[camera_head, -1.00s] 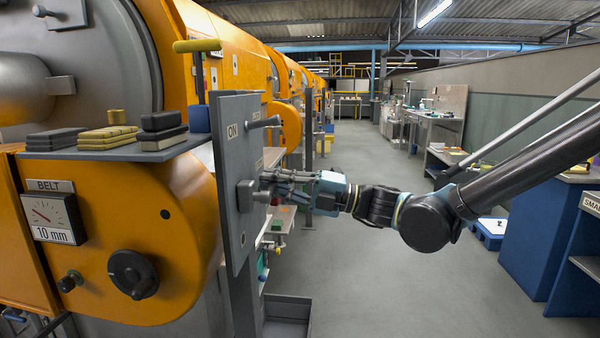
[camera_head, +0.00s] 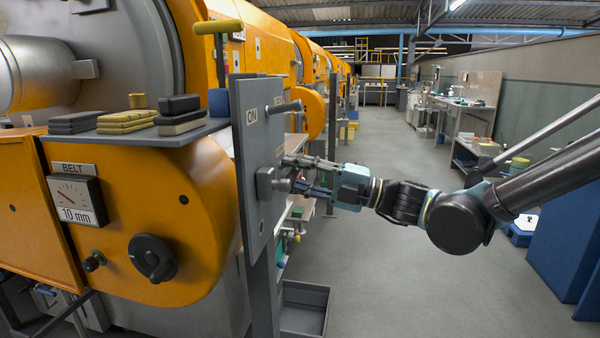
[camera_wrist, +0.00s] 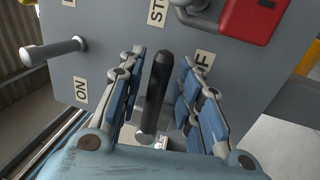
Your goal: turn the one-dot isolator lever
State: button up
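A grey upright panel (camera_head: 250,150) carries levers and an ON label. In the wrist view, a black lever (camera_wrist: 157,88) stands between the two fingers of my gripper (camera_wrist: 163,105), with gaps showing on both sides. My gripper (camera_head: 298,177) is open around it, in front of the lower switch body (camera_head: 268,184) in the head view. A second lever, a grey rod (camera_wrist: 52,50), sticks out at the left in the wrist view; a rod lever (camera_head: 284,107) also shows higher on the panel in the head view. I cannot make out any dot marks.
A red box (camera_wrist: 255,15) is on the panel at upper right in the wrist view. A shelf (camera_head: 190,135) with stacked blocks is left of the panel. A grey open bin (camera_head: 303,308) stands below. The floor at right is mostly free.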

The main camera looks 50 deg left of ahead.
jog(key=shift+d, duration=0.1)
jog(key=v, duration=1.2)
jog(key=shift+w, duration=0.1)
dwell(0.4)
jog(key=w+d+f+n+t+h, duration=0.3)
jog(key=w+d+f+n+t, duration=0.35)
jog(key=w+d+n, duration=0.4)
jog(key=w+d+f+n+t+h, duration=0.3)
jog(key=w+d+f+n+t, duration=0.35)
jog(key=w+d, duration=0.7)
jog(key=d+f+n+h, duration=0.3)
jog(key=d+f+n, duration=0.1)
jog(key=d, duration=0.7)
jog(key=d+f+n+h, duration=0.4)
jog(key=d, duration=0.7)
jog(key=d+f+n+t+h, duration=0.1)
jog(key=d+f+n+h, duration=0.2)
jog(key=d, duration=0.9)
jog(key=shift+w+f+n, duration=0.2)
jog(key=shift+f+n, duration=0.4)
